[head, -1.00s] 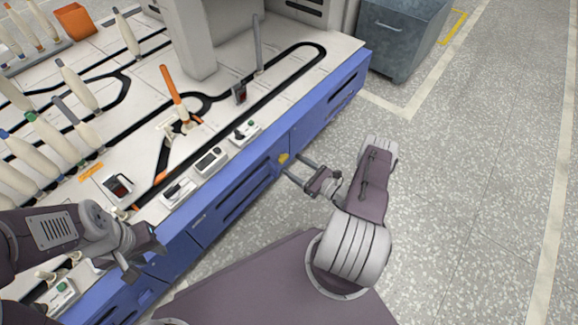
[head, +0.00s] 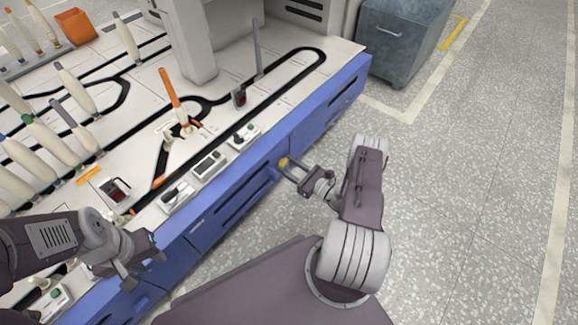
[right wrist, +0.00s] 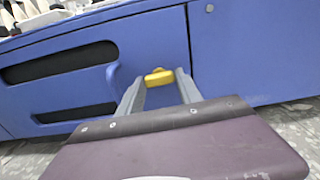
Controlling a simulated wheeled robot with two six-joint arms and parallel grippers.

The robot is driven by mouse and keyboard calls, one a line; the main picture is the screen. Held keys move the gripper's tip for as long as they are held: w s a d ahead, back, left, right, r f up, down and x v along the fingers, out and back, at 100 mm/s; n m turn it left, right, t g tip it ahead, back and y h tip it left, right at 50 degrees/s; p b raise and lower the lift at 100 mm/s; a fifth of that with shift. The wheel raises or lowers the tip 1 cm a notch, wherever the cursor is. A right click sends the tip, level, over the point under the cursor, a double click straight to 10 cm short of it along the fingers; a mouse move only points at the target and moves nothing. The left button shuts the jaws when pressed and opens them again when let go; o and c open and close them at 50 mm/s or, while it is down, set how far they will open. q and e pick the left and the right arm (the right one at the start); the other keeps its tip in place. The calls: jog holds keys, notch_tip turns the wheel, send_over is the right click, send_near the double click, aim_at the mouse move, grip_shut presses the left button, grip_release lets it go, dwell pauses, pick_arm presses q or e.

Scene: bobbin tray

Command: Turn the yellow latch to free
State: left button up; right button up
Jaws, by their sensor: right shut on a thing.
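The yellow latch (head: 283,162) is on the blue front panel of the machine, below the edge of the worktop. My right gripper (head: 282,167) is at the panel with its fingertips at the latch. In the right wrist view the yellow latch (right wrist: 158,77) sits between the two grey fingertips (right wrist: 158,84), and the gripper is shut on it. The latch's far side and its mount are hidden. My left gripper (head: 144,268) is over the front edge of the machine at lower left, open, with nothing seen between its fingers.
A blue handle (right wrist: 114,85) stands out from the panel just left of the latch. The worktop (head: 225,110) holds a black track, small control boxes (head: 210,164) and several bobbins. A grey bin (head: 402,35) stands at the back. The floor to the right is clear.

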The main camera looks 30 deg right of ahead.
jog(key=n+p, duration=0.2)
jog(key=n, duration=0.1)
jog(key=shift+r+n, duration=0.15)
jog(key=shift+n, duration=0.15)
jog(key=n+p, duration=0.3)
jog(key=n, duration=0.2)
jog(key=n+p, duration=0.2)
jog(key=n, duration=0.2)
jog(key=shift+n, duration=0.4)
jog(key=shift+n+p, duration=0.95)
jog(key=shift+n, duration=0.95)
jog(key=shift+f+n, duration=0.2)
jog(key=shift+n, duration=0.1)
jog(key=o, duration=1.4)
